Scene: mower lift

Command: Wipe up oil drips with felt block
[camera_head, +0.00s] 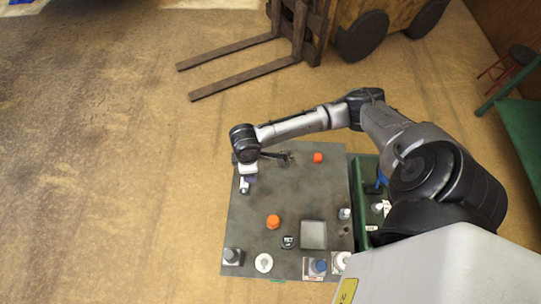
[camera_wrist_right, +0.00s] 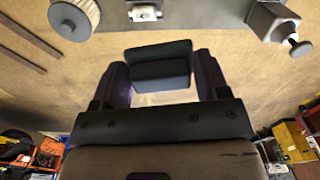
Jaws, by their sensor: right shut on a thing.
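My right gripper (camera_head: 247,181) is at the left edge of the grey work top (camera_head: 262,200), under my right arm, which comes in from the right. The right wrist view shows its two dark fingers shut on a dark blue-grey block (camera_wrist_right: 160,68), which looks like the felt block. In the head view the block cannot be made out at the gripper. I cannot pick out oil drips with certainty; faint dark patches show on the work top. My left gripper is not in view.
Orange caps (camera_head: 273,222), a white round part (camera_head: 263,263), a square pale tray (camera_head: 313,235) and knobbed fittings (camera_head: 232,257) stand on the work top. A green tray (camera_head: 361,225) adjoins its right side. A forklift (camera_head: 300,35) stands behind. Open floor lies left.

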